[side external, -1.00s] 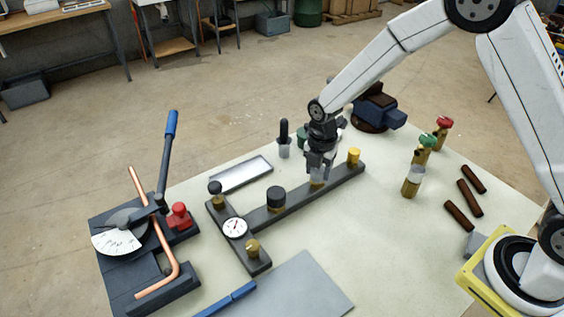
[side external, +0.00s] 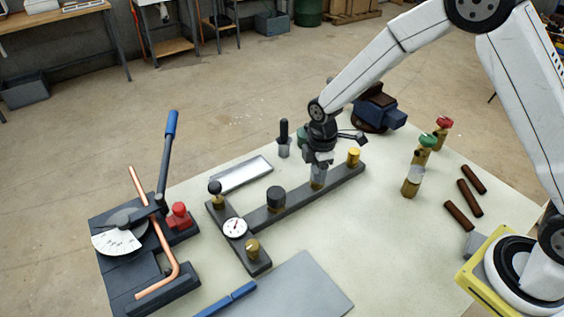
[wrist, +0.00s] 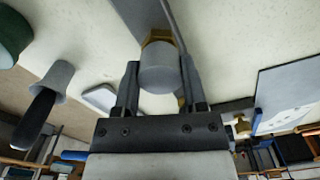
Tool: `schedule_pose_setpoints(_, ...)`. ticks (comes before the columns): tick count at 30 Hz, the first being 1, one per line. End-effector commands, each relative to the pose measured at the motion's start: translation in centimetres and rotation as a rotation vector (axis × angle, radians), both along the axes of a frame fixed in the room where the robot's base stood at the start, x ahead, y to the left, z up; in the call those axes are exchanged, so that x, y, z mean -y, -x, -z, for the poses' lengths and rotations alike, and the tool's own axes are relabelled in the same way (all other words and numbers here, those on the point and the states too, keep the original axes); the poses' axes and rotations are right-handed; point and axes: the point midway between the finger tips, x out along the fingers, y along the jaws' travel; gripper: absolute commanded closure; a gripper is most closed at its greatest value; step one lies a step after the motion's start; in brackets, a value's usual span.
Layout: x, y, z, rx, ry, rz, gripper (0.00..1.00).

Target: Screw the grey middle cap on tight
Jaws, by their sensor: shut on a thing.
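The grey middle cap (wrist: 160,75) is between the two fingers of my gripper (wrist: 160,64) in the wrist view, with a finger on each side. Brass (wrist: 157,36) shows at the cap's far edge, against the dark bar (side external: 299,204). In the side view my gripper (side external: 318,173) is shut on the cap over the bar, pointing down, and mostly hides it. How far down its thread the cap sits cannot be told.
A dial gauge (side external: 235,227), a black knob (side external: 215,188) and a brass fitting (side external: 252,247) sit on the bar's left crosspiece. A shallow tray (side external: 241,174) lies behind the bar. Brass valves (side external: 413,180) stand to the right. The table in front of the bar's right half is clear.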

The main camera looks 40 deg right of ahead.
Motion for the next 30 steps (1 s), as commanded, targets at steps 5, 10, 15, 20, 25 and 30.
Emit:
schedule_pose_setpoints(5,-0.02,0.0,0.01,0.0,0.0,0.137,1.0)
schedule_pose_setpoints(10,-0.02,0.0,0.02,0.0,0.0,0.268,1.0)
schedule_pose_setpoints(15,-0.02,0.0,0.03,0.0,0.0,0.399,1.0)
schedule_pose_setpoints(20,-0.02,-0.01,0.04,0.0,0.0,0.523,1.0)
schedule_pose_setpoints(25,-0.02,-0.01,0.05,0.001,0.0,0.654,1.0)
schedule_pose_setpoints(30,-0.02,-0.01,0.05,0.001,0.0,0.786,1.0)
